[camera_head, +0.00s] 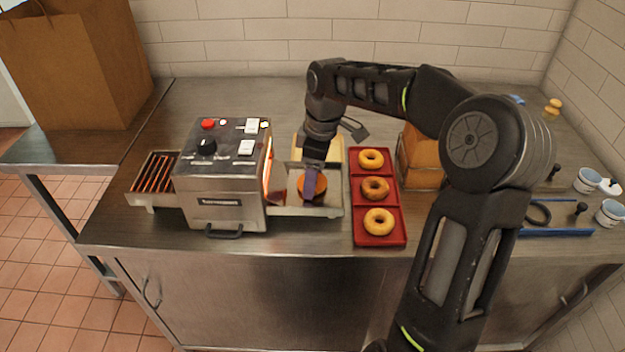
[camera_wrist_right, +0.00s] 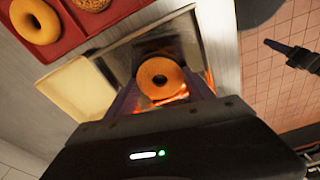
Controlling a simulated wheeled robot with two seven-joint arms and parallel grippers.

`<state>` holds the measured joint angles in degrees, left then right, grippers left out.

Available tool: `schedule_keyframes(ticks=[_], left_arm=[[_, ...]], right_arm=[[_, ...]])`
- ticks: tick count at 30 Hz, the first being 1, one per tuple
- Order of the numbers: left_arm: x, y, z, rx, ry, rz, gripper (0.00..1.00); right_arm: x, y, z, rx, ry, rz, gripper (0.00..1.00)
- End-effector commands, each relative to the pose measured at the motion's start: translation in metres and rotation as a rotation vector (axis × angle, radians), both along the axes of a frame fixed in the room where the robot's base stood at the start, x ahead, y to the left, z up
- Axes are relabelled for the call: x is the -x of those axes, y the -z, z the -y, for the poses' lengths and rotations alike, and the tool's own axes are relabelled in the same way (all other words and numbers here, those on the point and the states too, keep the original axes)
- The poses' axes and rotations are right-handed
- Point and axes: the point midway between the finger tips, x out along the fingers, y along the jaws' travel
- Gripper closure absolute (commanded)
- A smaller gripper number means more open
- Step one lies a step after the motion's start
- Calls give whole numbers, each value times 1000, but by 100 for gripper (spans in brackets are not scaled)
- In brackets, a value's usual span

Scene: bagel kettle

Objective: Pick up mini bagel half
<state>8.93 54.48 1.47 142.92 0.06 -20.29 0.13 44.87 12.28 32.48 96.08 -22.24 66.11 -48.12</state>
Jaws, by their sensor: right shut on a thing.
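The mini bagel half (camera_head: 313,184) is a small orange-brown ring at the toaster's right-hand metal tray (camera_head: 333,209). My right gripper (camera_head: 312,186) reaches down from above, its fingers around the bagel half. In the right wrist view, the bagel half (camera_wrist_right: 160,79) sits between the two fingers of the right gripper (camera_wrist_right: 160,88), which is shut on it. Whether it touches the tray beneath cannot be told.
The toaster (camera_head: 222,180) stands just left, its opening glowing. A red tray (camera_head: 358,210) with three whole bagels lies close to the right. A pale board (camera_head: 331,150) is behind. A paper-brown box (camera_head: 420,160) stands farther right. The counter's back is clear.

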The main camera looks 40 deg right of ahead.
Motion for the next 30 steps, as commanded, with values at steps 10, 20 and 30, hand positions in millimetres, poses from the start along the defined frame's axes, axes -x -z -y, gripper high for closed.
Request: schedule_keyframes(ticks=[10, 20, 30], left_arm=[[0, 4, 0, 1, 1, 1, 41], [0, -4, 0, 0, 0, 0, 41], [0, -3, 0, -1, -1, -1, 41]], right_arm=[[-1, -41, 0, 2, 0, 5, 82], [0, -97, 0, 0, -1, 0, 82], [0, -100, 0, 0, -1, 0, 82]])
